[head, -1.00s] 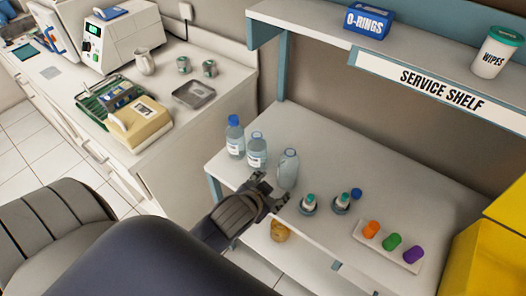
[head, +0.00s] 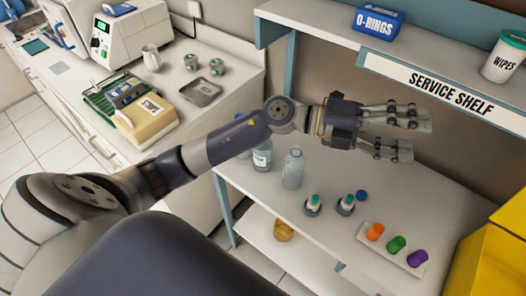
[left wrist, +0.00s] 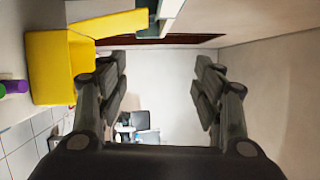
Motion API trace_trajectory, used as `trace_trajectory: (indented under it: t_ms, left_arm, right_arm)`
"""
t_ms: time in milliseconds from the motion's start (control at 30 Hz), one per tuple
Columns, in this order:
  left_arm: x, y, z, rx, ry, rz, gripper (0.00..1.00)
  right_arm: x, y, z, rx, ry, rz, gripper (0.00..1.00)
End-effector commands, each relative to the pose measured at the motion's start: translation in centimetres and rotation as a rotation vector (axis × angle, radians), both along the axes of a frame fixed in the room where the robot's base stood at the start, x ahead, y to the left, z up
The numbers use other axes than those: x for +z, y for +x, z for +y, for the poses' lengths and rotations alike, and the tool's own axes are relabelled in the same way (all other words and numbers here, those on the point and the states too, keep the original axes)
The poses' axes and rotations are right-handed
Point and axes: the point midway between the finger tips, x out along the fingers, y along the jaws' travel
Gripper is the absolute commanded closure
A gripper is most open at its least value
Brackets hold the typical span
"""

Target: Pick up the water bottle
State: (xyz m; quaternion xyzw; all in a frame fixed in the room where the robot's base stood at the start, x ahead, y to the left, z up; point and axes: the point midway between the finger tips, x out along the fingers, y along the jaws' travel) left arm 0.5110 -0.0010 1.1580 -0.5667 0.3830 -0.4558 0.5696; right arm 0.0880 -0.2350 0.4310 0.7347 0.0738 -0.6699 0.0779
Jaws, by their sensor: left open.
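Three clear bottles stand upright on the lower shelf board in the head view. My left gripper (head: 415,138) is open and empty, raised above the board, right of the bottles and pointing right. The left wrist view shows its fingers (left wrist: 160,88) spread with nothing between them; no bottle shows there. My right gripper is not in view.
Two small bottles (head: 313,204) (head: 345,204), a loose blue cap (head: 361,196) and a tray (head: 365,239) with coloured caps stand on the board. The upper service shelf (head: 330,35) holds a blue box (head: 378,22) and a wipes tub (head: 503,58). A yellow bin (head: 490,250) is at right.

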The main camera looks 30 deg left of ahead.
Motion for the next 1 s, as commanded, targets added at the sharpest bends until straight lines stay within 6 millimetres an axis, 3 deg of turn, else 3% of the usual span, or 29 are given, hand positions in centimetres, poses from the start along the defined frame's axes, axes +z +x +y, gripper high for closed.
trace_trajectory:
  t_ms: [167,267,400,600,700,833,1000]
  left_arm:
    - [-5.6,0.1,2.3,-0.139,0.402,-0.038,0.39]
    - [-8.6,0.8,5.7,-0.180,0.635,-0.016,0.39]
    - [-11.5,2.0,12.8,-0.190,0.963,0.063,0.39]
    - [-11.9,2.9,24.7,-0.119,1.360,0.259,0.39]
    - [-11.0,2.7,29.0,-0.076,1.485,0.352,0.39]
    - [-10.2,2.2,32.2,-0.040,1.571,0.427,0.39]
    - [-11.5,1.9,33.0,-0.035,1.595,0.455,0.39]
  right_arm:
    - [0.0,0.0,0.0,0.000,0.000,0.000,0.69]
    - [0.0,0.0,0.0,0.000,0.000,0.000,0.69]
    - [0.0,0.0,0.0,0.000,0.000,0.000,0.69]
    - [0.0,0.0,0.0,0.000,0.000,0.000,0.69]
    - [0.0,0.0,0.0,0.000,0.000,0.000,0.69]
    - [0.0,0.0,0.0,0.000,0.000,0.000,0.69]
    - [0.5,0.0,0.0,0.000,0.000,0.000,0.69]
